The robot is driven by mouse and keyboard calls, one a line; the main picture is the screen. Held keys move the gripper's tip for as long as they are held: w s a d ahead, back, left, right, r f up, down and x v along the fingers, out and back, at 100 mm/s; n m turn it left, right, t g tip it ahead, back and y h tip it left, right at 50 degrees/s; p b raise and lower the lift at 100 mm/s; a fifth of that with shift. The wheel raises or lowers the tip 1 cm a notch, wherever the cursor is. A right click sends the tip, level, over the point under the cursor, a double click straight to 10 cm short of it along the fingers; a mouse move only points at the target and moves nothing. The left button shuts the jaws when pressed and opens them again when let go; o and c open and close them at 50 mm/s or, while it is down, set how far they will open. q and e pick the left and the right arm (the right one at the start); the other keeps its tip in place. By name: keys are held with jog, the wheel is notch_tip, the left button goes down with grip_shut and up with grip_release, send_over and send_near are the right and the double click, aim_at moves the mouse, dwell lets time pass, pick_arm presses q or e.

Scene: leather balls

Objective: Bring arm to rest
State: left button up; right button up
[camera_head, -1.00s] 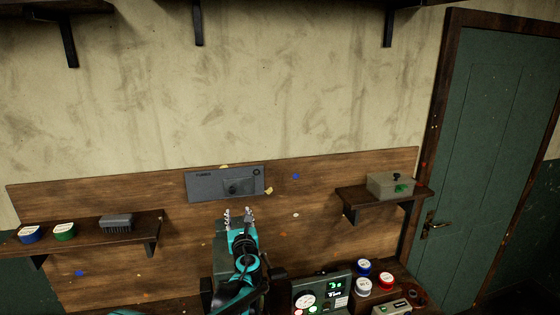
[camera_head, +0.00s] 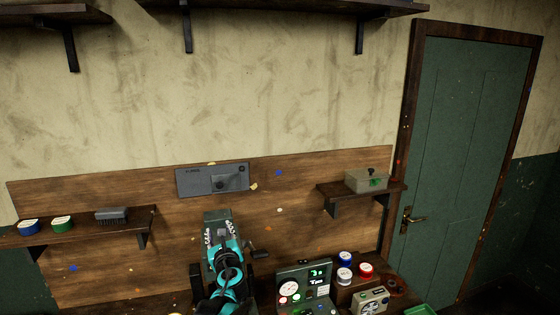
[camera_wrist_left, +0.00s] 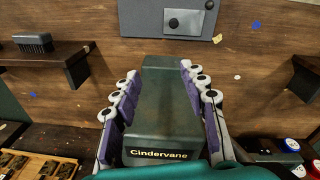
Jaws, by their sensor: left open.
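My left gripper (camera_head: 219,236) is at the lower middle of the head view, on a teal and black arm, with its fingers pointing toward the wooden back panel. In the left wrist view its two purple-grey fingers (camera_wrist_left: 163,95) are spread, with nothing gripped. A dark green machine labelled "Cindervane" (camera_wrist_left: 160,120) fills the space between the fingers in that view. Its top (camera_head: 216,215) shows just beyond the gripper in the head view. I cannot tell whether the fingers touch it. My right gripper is not in view.
A left shelf (camera_head: 80,232) holds tins and a brush (camera_head: 112,215). A right shelf (camera_head: 345,189) holds a box (camera_head: 366,181). A grey plate (camera_head: 213,180) hangs on the panel. A gauge unit (camera_head: 304,283) and several tins stand right of my arm. A green door (camera_head: 450,160) is farther right.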

pick_arm(q)
jog(key=s+a+f+n+g+b, duration=0.3)
jog(key=s+f+n+b, duration=0.3)
jog(key=s+f+n, duration=0.25)
jog(key=s+a+f+n+g+b, duration=0.2)
jog(key=s+a+f+n+b, duration=0.1)
jog(key=s+f+n+b, duration=0.55)
jog(key=s+d+f+n+g+h+b, duration=0.2)
jog(key=s+f+n+b, duration=0.3)
jog(key=s+f, duration=0.5)
jog(key=s+d+f+n+g+h+b, duration=0.2)
jog(key=s+d+f+n+h+b, duration=0.1)
jog(key=s+f+n, duration=0.4)
jog(key=s+d+f+b, duration=0.1)
jog(key=s+d+f, duration=0.1)
jog(key=s, duration=0.4)
jog(key=shift+s+f+h+b, duration=0.2)
jog(key=shift+f+h+b, duration=0.15)
jog(key=shift+f, duration=0.4)
